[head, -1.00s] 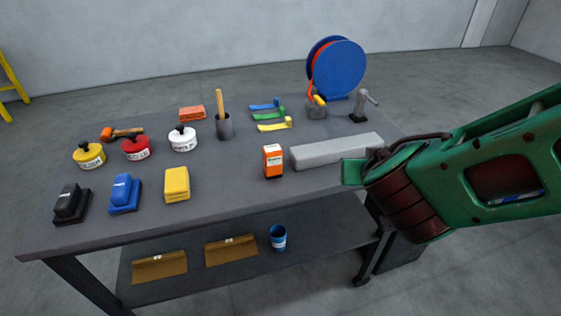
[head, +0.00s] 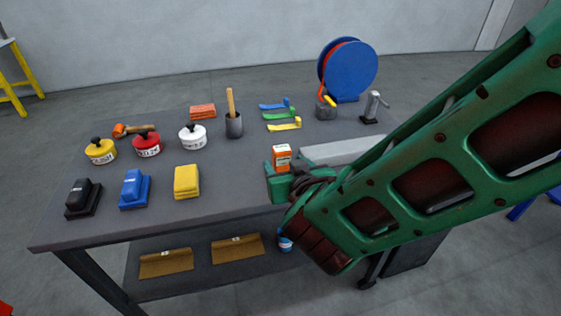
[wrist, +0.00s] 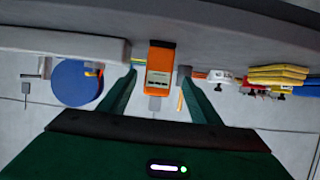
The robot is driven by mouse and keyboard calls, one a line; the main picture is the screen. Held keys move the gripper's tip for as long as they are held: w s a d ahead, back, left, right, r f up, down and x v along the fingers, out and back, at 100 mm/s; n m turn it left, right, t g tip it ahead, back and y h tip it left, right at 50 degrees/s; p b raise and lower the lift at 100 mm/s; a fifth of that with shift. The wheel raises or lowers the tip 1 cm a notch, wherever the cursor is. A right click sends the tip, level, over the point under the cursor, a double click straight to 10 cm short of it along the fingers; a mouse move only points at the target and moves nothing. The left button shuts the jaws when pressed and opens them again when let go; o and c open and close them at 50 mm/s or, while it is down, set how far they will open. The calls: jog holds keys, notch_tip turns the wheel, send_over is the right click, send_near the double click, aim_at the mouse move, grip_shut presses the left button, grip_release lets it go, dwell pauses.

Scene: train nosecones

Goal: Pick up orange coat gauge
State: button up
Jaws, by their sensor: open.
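The orange coat gauge (head: 282,155) is a small upright orange box with a white label, standing on the grey table (head: 150,225) near its front. In the head view my gripper (head: 279,181) is just in front of it and hides its lower part. In the wrist view the orange coat gauge (wrist: 160,68) appears upside down, ahead of and roughly centred between the two green fingers of my gripper (wrist: 157,82). The fingers are apart with nothing held. I cannot tell whether the gauge's base lies between the fingertips.
A long grey block (head: 340,150) lies right of the gauge, partly behind my arm. A yellow sponge-like stack (head: 187,182) is to the left. Behind are a dark cup (head: 234,124), coloured strips (head: 280,115) and a blue reel (head: 350,70). Table around the gauge's left is clear.

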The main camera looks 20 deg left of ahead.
aim_at(284, 161)
jog(key=x, duration=0.5)
jog(key=shift+d, duration=0.15)
jog(key=shift+c, duration=0.4)
jog(key=c, duration=1.1)
jog(key=shift+r, duration=0.1)
jog(key=shift+c, duration=0.2)
